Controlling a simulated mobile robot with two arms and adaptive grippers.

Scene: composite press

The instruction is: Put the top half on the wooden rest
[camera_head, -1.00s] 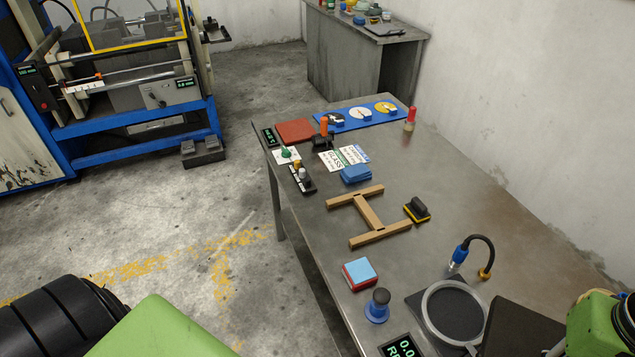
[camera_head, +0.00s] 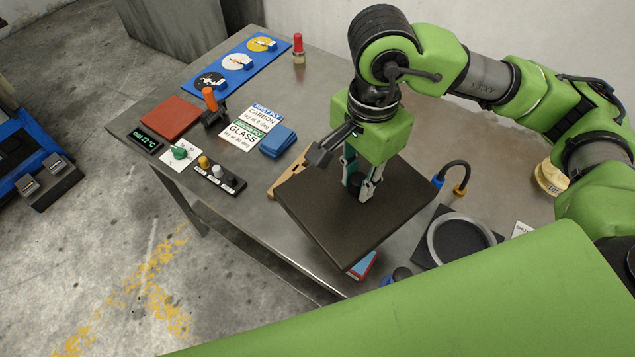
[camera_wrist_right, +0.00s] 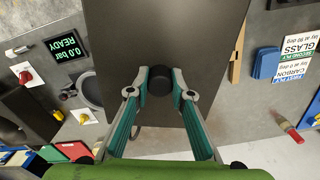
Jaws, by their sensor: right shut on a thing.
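The top half is a dark flat square plate (camera_head: 325,220) with a black knob on top. My right gripper (camera_head: 358,184) is shut on that knob and holds the plate over the table. The right wrist view also shows the fingers (camera_wrist_right: 159,82) on either side of the knob, with the plate (camera_wrist_right: 165,28) beyond. The wooden rest (camera_head: 283,176) lies on the table, mostly hidden behind the plate; only one end shows. A strip of it shows in the right wrist view (camera_wrist_right: 237,60). I cannot tell the gap between plate and rest. My left gripper is out of view.
Blue blocks (camera_head: 278,141) and label cards (camera_head: 243,134) lie near the rest. A red-and-blue block (camera_head: 362,267) shows just under the plate's near edge. A dark base with a grey ring (camera_head: 462,238) is to the right. The table's left edge is close.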

